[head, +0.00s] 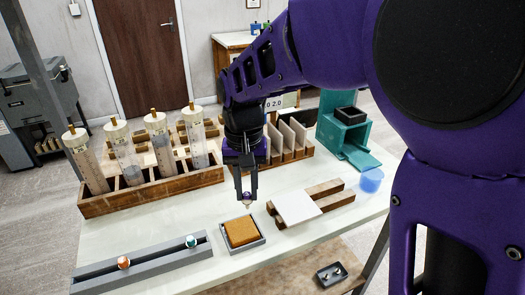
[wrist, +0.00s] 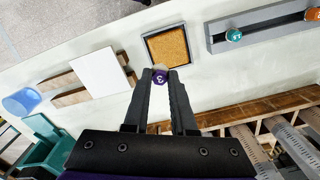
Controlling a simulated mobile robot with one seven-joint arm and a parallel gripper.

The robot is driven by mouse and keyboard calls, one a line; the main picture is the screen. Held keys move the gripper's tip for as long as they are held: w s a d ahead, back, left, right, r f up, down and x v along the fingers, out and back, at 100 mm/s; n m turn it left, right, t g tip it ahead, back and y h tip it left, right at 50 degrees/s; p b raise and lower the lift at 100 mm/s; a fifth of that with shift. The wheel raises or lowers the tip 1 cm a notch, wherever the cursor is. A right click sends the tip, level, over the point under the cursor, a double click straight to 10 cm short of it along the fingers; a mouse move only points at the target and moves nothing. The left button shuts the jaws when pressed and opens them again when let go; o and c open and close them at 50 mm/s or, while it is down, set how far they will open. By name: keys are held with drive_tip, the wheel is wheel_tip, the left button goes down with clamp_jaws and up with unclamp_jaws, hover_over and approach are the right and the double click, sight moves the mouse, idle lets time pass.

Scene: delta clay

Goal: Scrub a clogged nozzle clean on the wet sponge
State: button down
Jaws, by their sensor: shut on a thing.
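My gripper (head: 246,197) is shut on a small nozzle (wrist: 160,77) with a purple top bearing a number that looks like 3. In the head view the nozzle's pale tip (head: 247,205) points down. The wet sponge (head: 240,232) is an orange-brown block in a grey tray (head: 261,243) on the table. The gripper is above the table, just behind the sponge and apart from it. In the wrist view the sponge (wrist: 167,46) lies just beyond the fingertips. Whether the nozzle's opening is clogged cannot be seen.
A grey rail (head: 150,262) holds an orange-topped nozzle (head: 123,263) and a teal-topped nozzle (head: 191,241). A white plate (head: 297,207) lies on wooden strips to the right. A wooden rack (head: 150,195) with several tubes stands behind left. A teal stand (head: 345,135) is behind right.

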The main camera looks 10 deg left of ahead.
drive_tip(key=shift+w+f, duration=0.1)
drive_tip(key=shift+w, duration=0.2)
wheel_tip(320, 180, down, 6)
drive_tip(key=b, duration=0.5)
drive_tip(key=shift+f+b, duration=0.25)
drive_tip(key=shift+b, duration=0.15)
drive_tip(key=shift+s+a+f+p, duration=0.1)
drive_tip(key=shift+s+a, duration=0.2)
drive_tip(key=shift+a, duration=0.35)
drive_tip(key=shift+s+a+f+p, duration=0.15)
drive_tip(key=shift+s+a, duration=0.2)
drive_tip(key=shift+a, duration=0.25)
drive_tip(key=shift+s+a+r+p, duration=0.1)
drive_tip(key=shift+s+a, duration=0.2)
drive_tip(key=shift+a, duration=0.35)
drive_tip(key=shift+w+d+f, duration=0.1)
drive_tip(key=shift+w+d, duration=0.2)
drive_tip(key=shift+d, duration=0.4)
drive_tip(key=shift+w+d+f, duration=0.1)
drive_tip(key=shift+w+d, duration=0.15)
drive_tip(key=shift+d, duration=0.5)
drive_tip(key=shift+w+d, duration=0.3)
drive_tip(key=shift+d, duration=0.4)
drive_tip(key=shift+s+a, duration=0.1)
